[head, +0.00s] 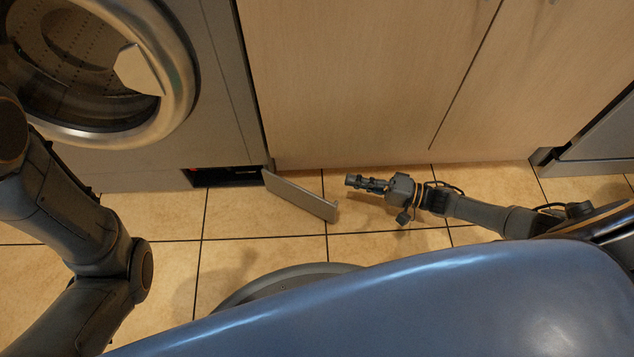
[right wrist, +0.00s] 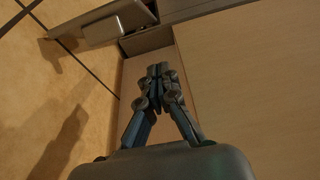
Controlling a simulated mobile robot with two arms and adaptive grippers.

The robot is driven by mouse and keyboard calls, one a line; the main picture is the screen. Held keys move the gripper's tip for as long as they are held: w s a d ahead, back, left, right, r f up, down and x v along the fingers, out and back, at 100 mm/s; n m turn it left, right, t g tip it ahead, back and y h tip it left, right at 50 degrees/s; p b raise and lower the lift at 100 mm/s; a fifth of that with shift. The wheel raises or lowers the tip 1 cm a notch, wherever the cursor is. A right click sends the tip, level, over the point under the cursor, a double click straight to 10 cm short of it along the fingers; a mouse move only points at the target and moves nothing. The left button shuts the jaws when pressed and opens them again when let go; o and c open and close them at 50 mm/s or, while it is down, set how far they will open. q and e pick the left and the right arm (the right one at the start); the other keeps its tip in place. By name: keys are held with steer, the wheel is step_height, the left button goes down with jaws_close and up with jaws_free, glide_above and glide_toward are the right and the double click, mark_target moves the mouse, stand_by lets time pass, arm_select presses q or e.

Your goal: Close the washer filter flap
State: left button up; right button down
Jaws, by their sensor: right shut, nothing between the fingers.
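The washer (head: 215,110) stands at the left, its front facing me. Its grey filter flap (head: 300,196) at the bottom right corner stands swung open, sticking out over the floor. The dark filter opening (head: 228,177) shows to the left of the flap. In the right wrist view the flap (right wrist: 112,22) is at the upper left. My right gripper (head: 351,181) is shut and empty, low over the floor, just right of the flap's free end and apart from it. It shows in the right wrist view (right wrist: 157,70) too. My left gripper is out of view.
Pale wooden cabinet doors (head: 350,80) rise behind my right gripper, to the right of the washer. The washer's round door (head: 165,60) is above the flap. The tiled floor (head: 255,222) in front of the flap is clear. A grey appliance (head: 600,135) stands at the far right.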

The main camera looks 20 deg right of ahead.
mark_target(301, 193)
steer(key=w+a+b, duration=0.1)
steer(key=a+b, duration=0.3)
steer(key=a, duration=0.5)
steer(key=shift+w+a, duration=0.2)
steer(key=shift+w, duration=0.15)
